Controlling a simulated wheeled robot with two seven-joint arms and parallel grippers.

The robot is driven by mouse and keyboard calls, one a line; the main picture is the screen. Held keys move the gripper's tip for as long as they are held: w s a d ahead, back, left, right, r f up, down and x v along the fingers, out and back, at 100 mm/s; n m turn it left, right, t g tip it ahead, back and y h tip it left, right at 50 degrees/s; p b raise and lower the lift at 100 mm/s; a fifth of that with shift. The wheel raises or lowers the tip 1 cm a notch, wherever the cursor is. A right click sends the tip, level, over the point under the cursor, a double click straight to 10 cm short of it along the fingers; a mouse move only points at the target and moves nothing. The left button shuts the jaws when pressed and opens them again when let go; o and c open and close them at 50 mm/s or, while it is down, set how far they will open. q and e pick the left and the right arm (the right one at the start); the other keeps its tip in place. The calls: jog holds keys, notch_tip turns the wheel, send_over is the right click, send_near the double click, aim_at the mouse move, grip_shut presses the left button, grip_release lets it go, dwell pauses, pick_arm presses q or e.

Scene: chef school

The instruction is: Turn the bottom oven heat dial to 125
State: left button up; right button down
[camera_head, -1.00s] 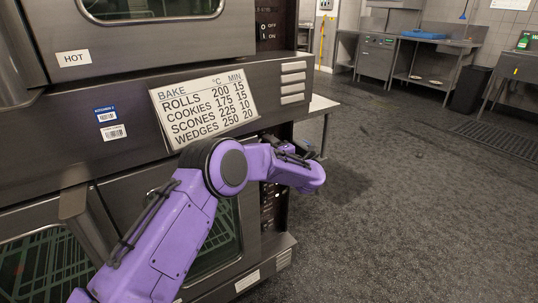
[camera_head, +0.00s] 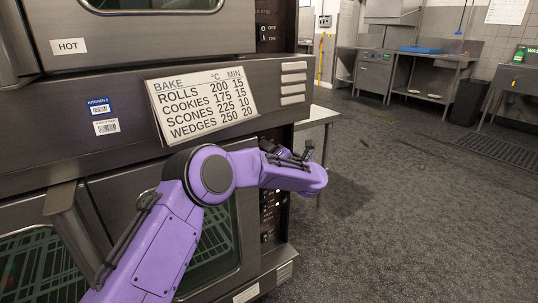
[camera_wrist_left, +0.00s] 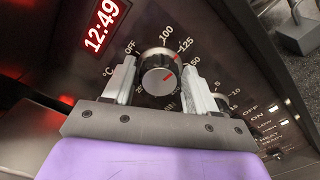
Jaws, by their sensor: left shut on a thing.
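The bottom oven heat dial (camera_wrist_left: 158,72) is a round black knob with a silver face and a red mark. It shows in the left wrist view, ringed by printed temperatures, with 100 and 125 at its upper right. A red mark at the knob's upper right edge lies close to the 125 label (camera_wrist_left: 186,46); the exact reading is hard to tell. My left gripper (camera_wrist_left: 160,82) is shut on the dial, one finger on each side. In the head view my purple left arm reaches to the lower oven's control panel (camera_head: 268,214) and hides the dial and fingertips. My right gripper is out of view.
A red clock display (camera_wrist_left: 103,24) reads 12:49 beside the dial. A smaller dial scale and labelled switches (camera_wrist_left: 268,130) lie to the right. The bake sign (camera_head: 203,103) stands on the oven front above my arm. The floor (camera_head: 400,210) to the right is clear.

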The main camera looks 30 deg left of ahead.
pick_arm(q)
jog(key=o, duration=0.8)
jog(key=shift+d, duration=0.15)
jog(key=v, duration=1)
jog(key=shift+d+p, duration=0.2)
jog(key=shift+p, duration=0.15)
